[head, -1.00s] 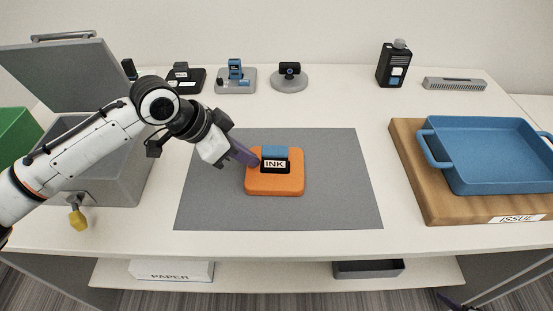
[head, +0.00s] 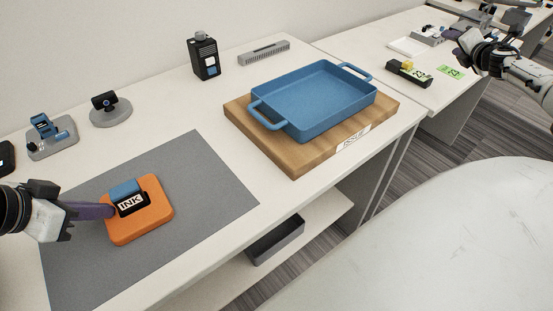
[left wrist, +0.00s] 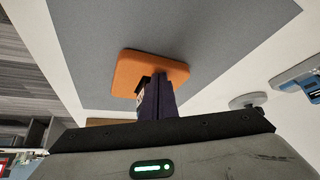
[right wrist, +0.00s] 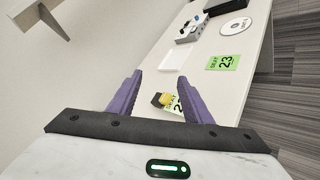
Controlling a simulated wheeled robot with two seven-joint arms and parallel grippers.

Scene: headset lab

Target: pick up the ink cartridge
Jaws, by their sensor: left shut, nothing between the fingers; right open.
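The ink cartridge (head: 131,204), black with a blue top and a white INK label, stands on an orange base (head: 151,225) on the grey mat. In the left wrist view a dark bit of the cartridge (left wrist: 143,84) shows beside the fingers, mostly hidden, with the orange base (left wrist: 135,66) beyond. My left gripper (head: 110,211) is shut and empty, its tips at the cartridge's left side; I cannot tell whether they touch. My right gripper (right wrist: 160,78) is open and empty, well away over the other table at the right.
A blue tray (head: 262,108) sits on a wooden board (head: 290,163) marked ISSUE, right of the grey mat (head: 218,196). A webcam (head: 106,102) and a black device (head: 204,57) stand at the back. A black block with a yellow part (head: 408,72) lies on the other table.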

